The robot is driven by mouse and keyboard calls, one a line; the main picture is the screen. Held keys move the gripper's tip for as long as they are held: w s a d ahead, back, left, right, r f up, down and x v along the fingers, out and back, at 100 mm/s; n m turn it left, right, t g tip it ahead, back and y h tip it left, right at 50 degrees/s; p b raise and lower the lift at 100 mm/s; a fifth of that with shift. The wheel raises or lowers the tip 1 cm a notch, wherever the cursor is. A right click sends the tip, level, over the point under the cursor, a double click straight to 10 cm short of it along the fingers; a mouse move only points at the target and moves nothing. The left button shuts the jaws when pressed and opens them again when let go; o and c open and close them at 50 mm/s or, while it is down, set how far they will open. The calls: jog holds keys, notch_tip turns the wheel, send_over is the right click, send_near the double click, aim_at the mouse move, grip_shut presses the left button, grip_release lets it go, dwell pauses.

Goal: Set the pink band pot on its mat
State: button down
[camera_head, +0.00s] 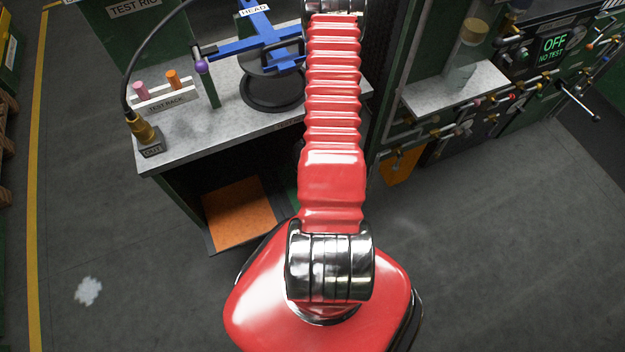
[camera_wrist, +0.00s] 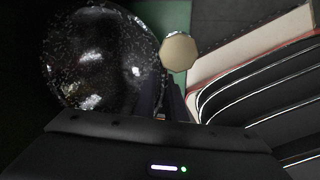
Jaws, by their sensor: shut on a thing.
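In the wrist view, a dark, glossy, speckled round body (camera_wrist: 100,60), which looks like the pot, fills the left side. No pink band shows on it. My gripper (camera_wrist: 168,95) has its dark fingers close together beside this body, shut on a part I can barely make out. A cream many-sided piece (camera_wrist: 179,52) shows just beyond the fingertips; I cannot tell if it belongs to the pot. In the head view my red arm reaches up and away, and its gripper end is out of frame. I cannot pick out the pot's mat in either view.
A grey bench (camera_head: 225,125) carries a test rack (camera_head: 163,97) with pink and orange pegs, a blue frame (camera_head: 258,35) and a cabled block (camera_head: 150,145). A glass jar (camera_head: 462,62) stands on a shelf at right. Dark curved slats (camera_wrist: 255,90) lie right in the wrist view.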

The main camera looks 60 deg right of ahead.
jog(key=shift+w, duration=0.15)
jog(key=shift+f, duration=2.9)
jog(key=shift+f, duration=2.1)
jog(key=c, duration=1.8)
grip_release()
